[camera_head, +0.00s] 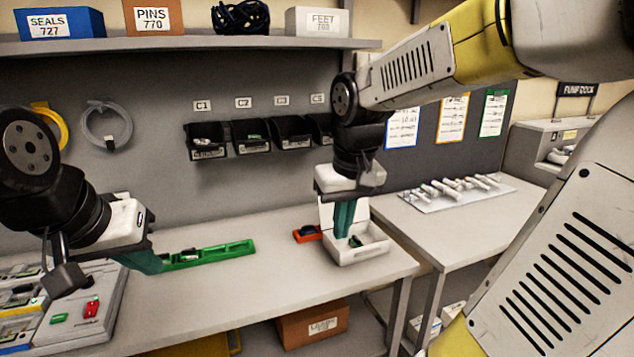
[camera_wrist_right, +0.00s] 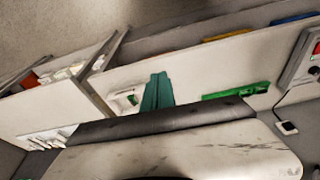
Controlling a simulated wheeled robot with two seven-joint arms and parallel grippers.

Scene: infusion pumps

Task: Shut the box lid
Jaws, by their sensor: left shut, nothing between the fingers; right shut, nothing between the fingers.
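The white box (camera_head: 374,249) sits near the right end of the workbench, with a small dark and green item inside. Its lid (camera_head: 326,214) stands up at the back edge, open, partly hidden by my right gripper. My right gripper (camera_head: 343,236) points down with teal fingers shut and empty, over the box and in front of the lid; contact cannot be told. The box also shows, partly, beside the fingers in the right wrist view (camera_wrist_right: 124,101). My left gripper (camera_head: 150,263) is shut and empty at the left of the bench, by the green tray's left end.
A green tray (camera_head: 214,255) lies on the bench. A small orange-red bin (camera_head: 307,234) stands just left of the box. Black wall bins (camera_head: 252,136) hang behind. A side table (camera_head: 425,225) holds a rack of parts. The bench's front middle is clear.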

